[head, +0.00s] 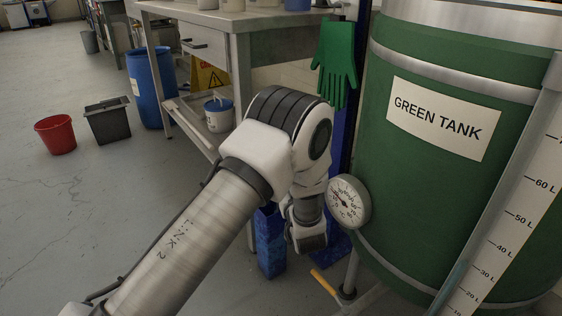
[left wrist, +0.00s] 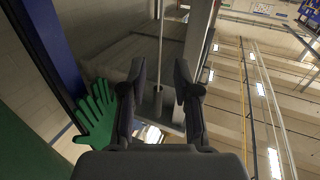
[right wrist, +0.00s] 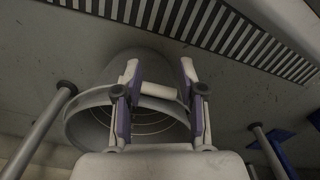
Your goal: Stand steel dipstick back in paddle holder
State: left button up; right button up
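No steel dipstick or paddle holder can be identified for certain. In the left wrist view a thin grey rod (left wrist: 161,40) runs down between the fingers to a small dark cylinder (left wrist: 158,101). I cannot tell whether this rod is the dipstick. My left gripper (left wrist: 160,75) is open, with the rod beyond its fingertips. My right gripper (right wrist: 158,72) is open, above a grey round bucket (right wrist: 85,122). It is not seen in the head view.
A dial gauge (head: 348,202) and a level scale (head: 500,245) are on the tank. A green glove (head: 335,62) hangs by a blue post. A workbench (head: 290,22) stands behind. A blue drum (head: 150,88), grey bin (head: 108,122) and red bucket (head: 56,134) stand left. Left floor is mostly clear.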

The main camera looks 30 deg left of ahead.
pick_arm(q)
jog(key=s+d+f+m+g+h, duration=0.3)
jog(key=s+f+h, duration=0.2)
jog(key=s+f, duration=0.55)
jog(key=s+d+f+m+g+h, duration=0.35)
jog(key=s+f, duration=0.45)
jog(key=f, duration=0.5)
jog(key=s+d+f+m+g+h, duration=0.1)
jog(key=s+d+f+g+h, duration=0.1)
jog(key=s, duration=0.8)
jog(key=s+d+f+m+g+h, duration=0.1)
jog(key=s+d+f+g+h, duration=0.1)
jog(key=s, duration=0.8)
jog(key=shift+d+f+g, duration=0.3)
jog(key=shift+d+g, duration=0.3)
jog(key=shift+g, duration=0.55)
jog(key=shift+s+h, duration=0.1)
jog(key=shift+h, duration=0.15)
